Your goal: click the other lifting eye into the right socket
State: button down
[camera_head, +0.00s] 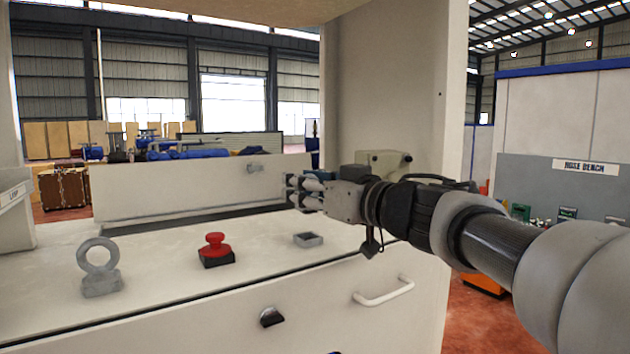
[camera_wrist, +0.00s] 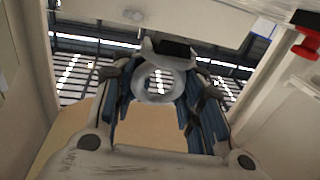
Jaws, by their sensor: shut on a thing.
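One grey lifting eye (camera_head: 98,262) stands upright on its block at the left of the cabinet top in the head view. The right socket (camera_head: 308,239) is a small grey square frame on the same top, with nothing in it. My gripper (camera_head: 303,190) is above and slightly behind that socket, clear of the top. In the wrist view my gripper (camera_wrist: 163,75) is shut on the other lifting eye (camera_wrist: 142,93); its ring shows between the blue fingers, with a dark block face beyond it. In the head view the fingers mostly hide this eye.
A red mushroom button (camera_head: 214,248) stands between the left eye and the right socket; it also shows in the wrist view (camera_wrist: 304,42). A raised panel (camera_head: 180,190) runs along the back, and a beige box (camera_head: 396,160) sits behind my wrist. The front has a white handle (camera_head: 384,293) and black knob (camera_head: 270,317).

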aim_at(305, 211)
jog(key=shift+s+a+f+b, duration=0.15)
jog(key=shift+f+b, duration=0.25)
jog(key=shift+f, duration=0.2)
jog(key=shift+w+d+f+b, duration=0.1)
jog(key=shift+d+f+b, duration=0.05)
jog(key=shift+f+b, duration=0.35)
jog(key=shift+w+d+f+b, duration=0.1)
jog(key=shift+f+b, duration=0.3)
jog(key=shift+f, duration=0.1)
jog(key=shift+s+a+f+b, duration=0.15)
jog(key=shift+f+b, duration=0.2)
jog(key=shift+f, duration=0.35)
jog(key=shift+p, duration=1.2)
jog(key=shift+f, duration=0.35)
dwell(0.9)
dwell(0.3)
jog(key=c, duration=0.9)
grip_release()
jog(key=shift+c, duration=0.2)
